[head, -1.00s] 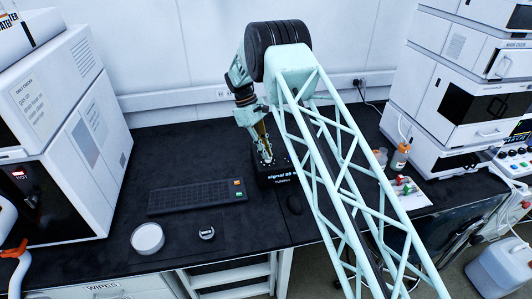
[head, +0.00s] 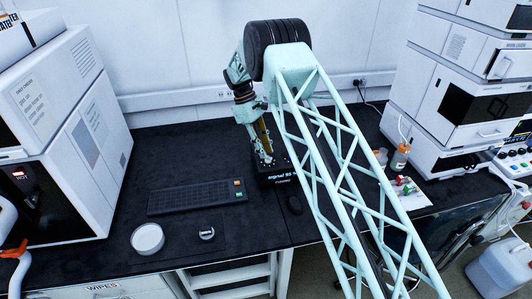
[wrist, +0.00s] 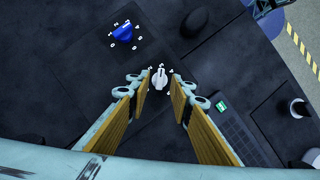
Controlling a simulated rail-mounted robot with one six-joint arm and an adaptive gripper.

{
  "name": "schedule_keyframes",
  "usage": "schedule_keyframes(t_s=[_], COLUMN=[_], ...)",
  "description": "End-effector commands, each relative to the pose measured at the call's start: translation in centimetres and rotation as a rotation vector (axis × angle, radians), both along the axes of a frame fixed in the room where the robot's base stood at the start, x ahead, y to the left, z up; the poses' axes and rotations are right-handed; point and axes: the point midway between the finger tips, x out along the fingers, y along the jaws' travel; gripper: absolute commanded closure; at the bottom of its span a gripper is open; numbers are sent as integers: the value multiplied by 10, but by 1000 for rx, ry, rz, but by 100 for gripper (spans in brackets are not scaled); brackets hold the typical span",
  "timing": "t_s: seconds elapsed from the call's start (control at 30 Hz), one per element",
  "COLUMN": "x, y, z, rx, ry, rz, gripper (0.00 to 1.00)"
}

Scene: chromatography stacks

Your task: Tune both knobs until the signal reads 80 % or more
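The black tuner box (head: 276,181) stands on the bench below my gripper in the head view. Its lit front text starts with "signal"; the number is too small to read surely. In the wrist view a white knob (wrist: 159,78) with tick marks shows between my fingertips. A blue knob (wrist: 123,33) with marks around it lies further up and left, clear of the fingers. My gripper (wrist: 160,84) is open, its yellow-padded fingers either side of the white knob, with a visible gap on each side. It also shows in the head view (head: 266,153), pointing down.
A black keyboard (head: 197,196) lies left of the box, with a white round dish (head: 148,238) in front. Instrument stacks stand left (head: 60,130) and right (head: 455,100).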

Motion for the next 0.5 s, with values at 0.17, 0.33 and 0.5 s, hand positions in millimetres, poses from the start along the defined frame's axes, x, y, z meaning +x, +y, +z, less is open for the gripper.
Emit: schedule_keyframes(t_s=[0.17,0.33,0.5], x=[4,9,14], y=[8,16,24], z=[20,42,65], rx=[1,0,1], ry=[-2,-1,-2], rz=[0,0,-1], gripper=[80,80,80])
